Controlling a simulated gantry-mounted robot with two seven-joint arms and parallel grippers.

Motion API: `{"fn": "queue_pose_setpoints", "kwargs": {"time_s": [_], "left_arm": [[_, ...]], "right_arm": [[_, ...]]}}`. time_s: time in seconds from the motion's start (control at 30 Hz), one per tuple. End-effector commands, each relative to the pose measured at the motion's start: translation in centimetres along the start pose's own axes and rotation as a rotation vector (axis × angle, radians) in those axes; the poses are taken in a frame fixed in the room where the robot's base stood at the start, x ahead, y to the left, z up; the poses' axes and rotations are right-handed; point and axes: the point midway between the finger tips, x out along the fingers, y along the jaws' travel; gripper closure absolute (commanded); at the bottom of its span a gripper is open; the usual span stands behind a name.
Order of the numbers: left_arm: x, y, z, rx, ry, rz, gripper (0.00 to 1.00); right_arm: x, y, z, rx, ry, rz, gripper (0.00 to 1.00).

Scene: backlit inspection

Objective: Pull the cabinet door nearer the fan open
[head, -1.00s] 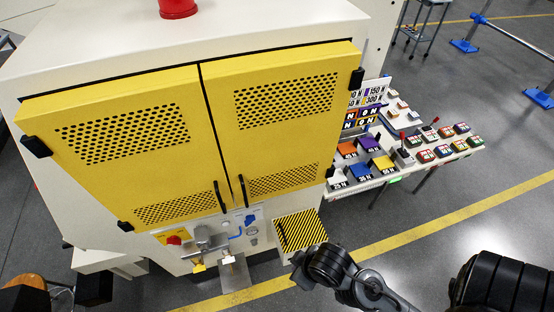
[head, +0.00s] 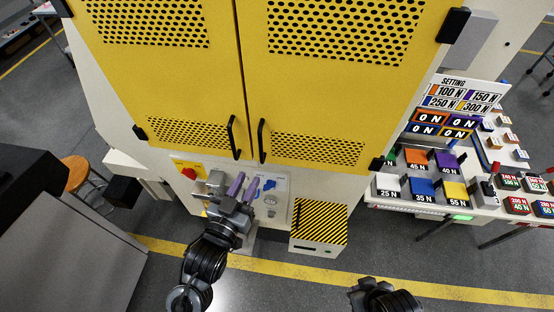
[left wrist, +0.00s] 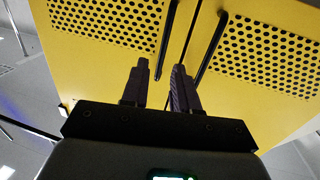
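The cabinet has two yellow doors, a left door (head: 165,75) and a right door (head: 335,90), both shut against a narrow seam. Each has a perforated panel and a black upright handle near the seam: left handle (head: 232,137), right handle (head: 262,141). I cannot make out a fan. My left gripper (head: 244,188) is open and empty, its purple fingers just below the handles. In the left wrist view, its fingers (left wrist: 160,85) point up toward the left handle (left wrist: 168,42) and right handle (left wrist: 210,50). My right gripper (head: 372,287) is low in the head view, its fingers unclear.
A panel with a red knob (head: 189,173) and metal fittings sits under the doors. A striped step box (head: 319,222) stands below right. A table of coloured weight blocks (head: 422,189) is at right, a stool (head: 78,172) at left.

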Motion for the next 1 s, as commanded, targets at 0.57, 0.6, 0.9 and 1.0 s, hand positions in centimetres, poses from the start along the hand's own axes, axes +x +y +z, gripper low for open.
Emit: {"fn": "queue_pose_setpoints", "kwargs": {"time_s": [0.57,0.6,0.9,1.0], "left_arm": [[6.9,-0.3,-1.0,0.013,0.027,-0.001,0.71],[7.5,-0.3,-1.0,0.013,0.026,-0.001,0.71],[10.7,-0.4,-0.9,0.013,0.026,-0.001,0.71],[11.2,-0.4,-0.9,0.013,0.024,-0.002,0.71]], "right_arm": [[-0.3,-0.3,-0.4,0.010,0.011,-0.009,1.00],[-0.3,-0.3,-0.4,0.010,0.011,-0.008,1.00],[-0.6,0.0,-0.3,-0.001,0.008,0.001,1.00],[-0.6,0.0,-0.3,-0.001,0.007,0.001,1.00]]}}
